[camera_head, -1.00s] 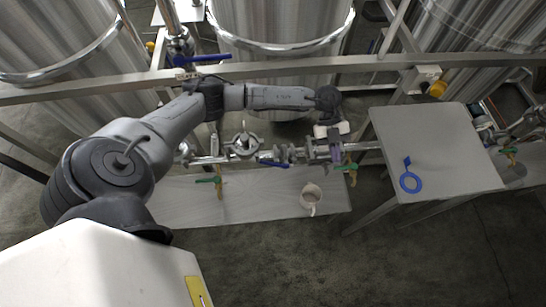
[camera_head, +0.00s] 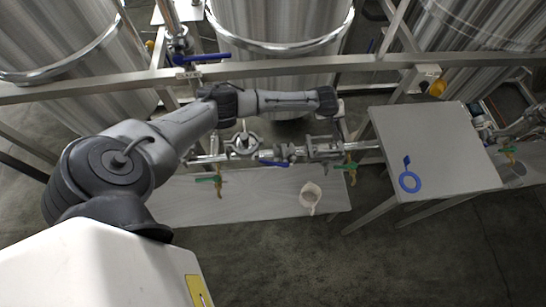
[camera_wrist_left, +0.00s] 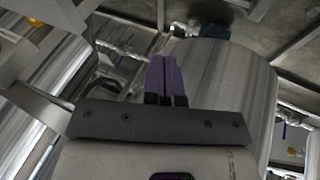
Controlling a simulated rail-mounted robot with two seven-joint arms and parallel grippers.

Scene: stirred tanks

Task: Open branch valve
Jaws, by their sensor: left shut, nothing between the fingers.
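A horizontal steel pipe run crosses the middle of the head view, with a blue-lever valve (camera_head: 272,162) lying along it. Two green-handled taps hang below the pipe, one at left (camera_head: 216,180) and one at right (camera_head: 347,166). Another blue-lever valve (camera_head: 203,58) sits higher on a vertical pipe. I cannot tell which is the branch valve. My left arm reaches above the pipe, but its gripper is hidden in the head view. In the left wrist view my left gripper (camera_wrist_left: 167,62) has purple fingers closed together, with nothing between them. My right gripper is not in view.
A beige jug (camera_head: 311,194) stands on the low bench (camera_head: 265,199) under the pipe. Large steel tanks (camera_head: 282,65) and a frame rail (camera_head: 300,67) stand behind.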

